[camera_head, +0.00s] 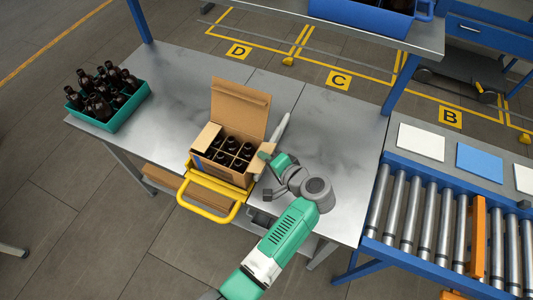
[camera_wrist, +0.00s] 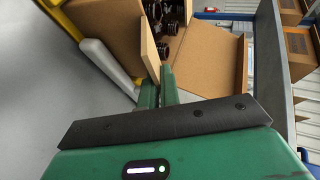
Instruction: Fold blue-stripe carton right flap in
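The open cardboard carton (camera_head: 222,174) holds several dark bottles (camera_head: 229,152) and sits at the table's front edge. Its back flap (camera_head: 240,108) stands upright, and its left flap (camera_head: 207,137) leans at the left side. The right flap (camera_head: 262,146) is raised at the right side, beside my gripper (camera_head: 264,158). In the wrist view the right flap's edge (camera_wrist: 150,50) is directly ahead of my green fingertips (camera_wrist: 158,82). The fingers are close together and look shut; I cannot tell whether they touch the flap. Bottle necks (camera_wrist: 172,20) show beyond it.
A yellow frame (camera_head: 211,193) surrounds the carton's base. A white bar (camera_head: 281,128) stands close to the carton's right. A teal crate of bottles (camera_head: 118,117) is at the table's left end. A roller conveyor (camera_head: 440,225) is at right. The table's right part is clear.

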